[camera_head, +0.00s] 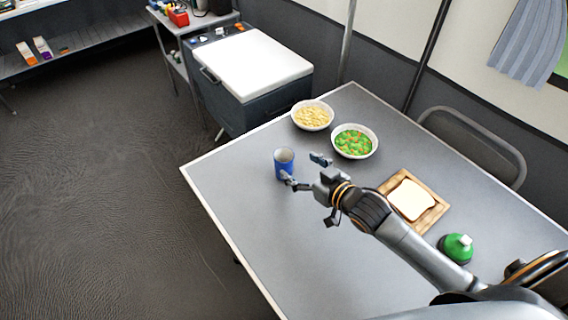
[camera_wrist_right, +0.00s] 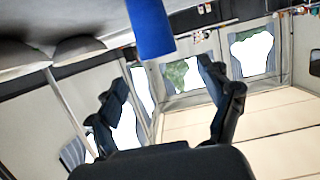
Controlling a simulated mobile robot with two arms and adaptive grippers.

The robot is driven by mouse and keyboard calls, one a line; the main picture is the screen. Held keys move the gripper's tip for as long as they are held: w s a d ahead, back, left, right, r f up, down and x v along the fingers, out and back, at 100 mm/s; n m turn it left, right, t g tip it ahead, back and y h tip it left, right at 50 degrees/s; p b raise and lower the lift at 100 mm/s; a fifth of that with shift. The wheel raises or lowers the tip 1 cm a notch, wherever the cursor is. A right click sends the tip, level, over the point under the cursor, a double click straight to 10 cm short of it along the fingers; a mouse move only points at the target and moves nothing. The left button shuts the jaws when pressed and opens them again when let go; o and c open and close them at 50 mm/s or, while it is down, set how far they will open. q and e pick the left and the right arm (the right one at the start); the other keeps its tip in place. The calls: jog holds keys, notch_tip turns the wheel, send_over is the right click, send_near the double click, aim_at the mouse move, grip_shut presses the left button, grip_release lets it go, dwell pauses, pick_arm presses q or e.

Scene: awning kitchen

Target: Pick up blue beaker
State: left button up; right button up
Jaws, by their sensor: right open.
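The blue beaker (camera_head: 281,168) stands upright on the grey table near its left edge, its open grey top facing up. My right gripper (camera_head: 303,167) is open just to the right of the beaker. One finger overlaps the beaker's lower right side in the head view, and I cannot tell whether it touches. The other finger points up toward the bowls. In the right wrist view, the beaker (camera_wrist_right: 151,28) hangs at the top edge, beyond the spread, empty fingers (camera_wrist_right: 160,82). My left gripper is not in view.
A chair (camera_head: 490,135) stands behind. The table's left part is clear.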

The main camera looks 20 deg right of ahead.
aim_at(278, 152)
jog(key=x, duration=0.7)
jog(key=shift+w+f, duration=0.15)
jog(key=shift+f, duration=0.05)
jog(key=shift+w+a+f, duration=0.1)
jog(key=shift+w+f, duration=0.1)
jog(key=shift+w, duration=0.15)
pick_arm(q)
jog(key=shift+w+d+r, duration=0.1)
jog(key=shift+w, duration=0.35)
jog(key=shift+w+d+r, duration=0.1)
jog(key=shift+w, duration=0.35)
pick_arm(e)
jog(key=shift+s, duration=0.1)
jog(key=c, duration=1.2)
jog(key=shift+r, duration=0.15)
jog(key=shift+c, duration=0.2)
